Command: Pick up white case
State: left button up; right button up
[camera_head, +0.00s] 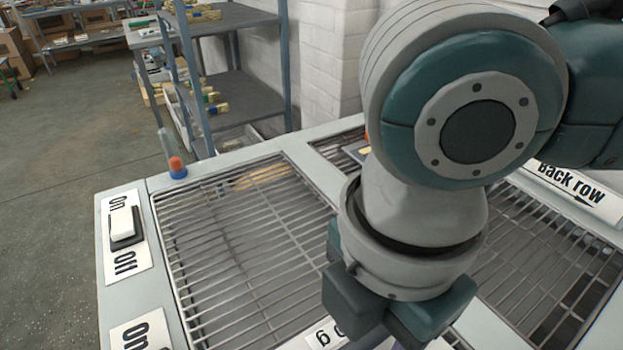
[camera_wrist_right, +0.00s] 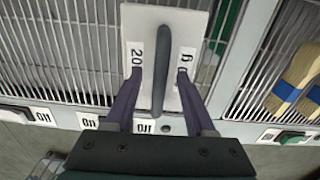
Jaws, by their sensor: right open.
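The white case (camera_wrist_right: 140,22) lies over the metal grating in the right wrist view, with a long grey handle (camera_wrist_right: 163,50) down its middle and printed labels on both sides, one reading "20". My right gripper (camera_wrist_right: 159,76) is open, with one dark purple finger on each side of the handle. I cannot tell if the fingertips touch the case. In the head view my right gripper (camera_head: 400,328) is mostly hidden by my arm. A white label ending in "g" (camera_head: 325,336) shows beside it at the bottom edge. My left gripper is not in view.
Barred grates (camera_head: 240,240) fill the machine top. A white rocker switch (camera_head: 122,222) sits on its left edge, and an orange-and-blue knob (camera_head: 177,168) at the back corner. Brushes (camera_wrist_right: 300,80) lie on the right grate. A metal shelf (camera_head: 240,95) stands behind.

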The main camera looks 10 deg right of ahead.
jog(key=shift+c, duration=0.4)
grip_shut()
dwell(1.0)
